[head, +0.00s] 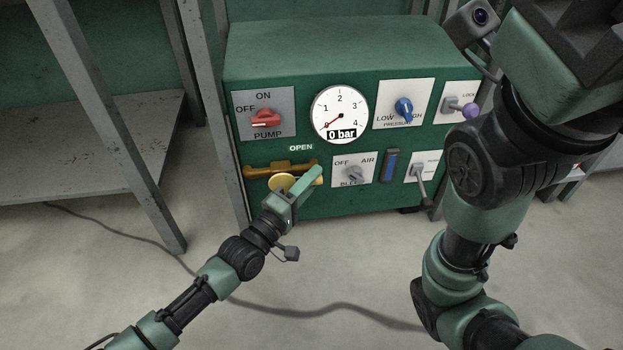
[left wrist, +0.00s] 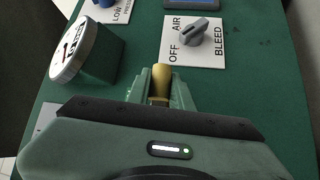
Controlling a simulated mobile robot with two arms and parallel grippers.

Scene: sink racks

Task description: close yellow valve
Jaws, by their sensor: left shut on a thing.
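The yellow valve (head: 282,183) sits at the lower left of the green panel, under the word OPEN. A darker yellow-brown bar (head: 262,171) runs level behind it. My left gripper (head: 308,178) is at the valve, shut on its yellow handle. In the left wrist view the rounded end of the yellow handle (left wrist: 162,77) shows between the green fingers of my left gripper (left wrist: 160,88). The gripper hides part of the valve, so its exact turn is hard to tell. My right arm rises at the right of the head view, and its fingers are not seen.
The panel (head: 300,70) also carries a red PUMP switch (head: 266,119), a gauge (head: 340,113) reading 0 bar, a blue pressure knob (head: 404,107), a purple-tipped lock lever (head: 470,109) and a grey bleed knob (head: 353,173) close to my left gripper. A metal rack (head: 90,150) stands left.

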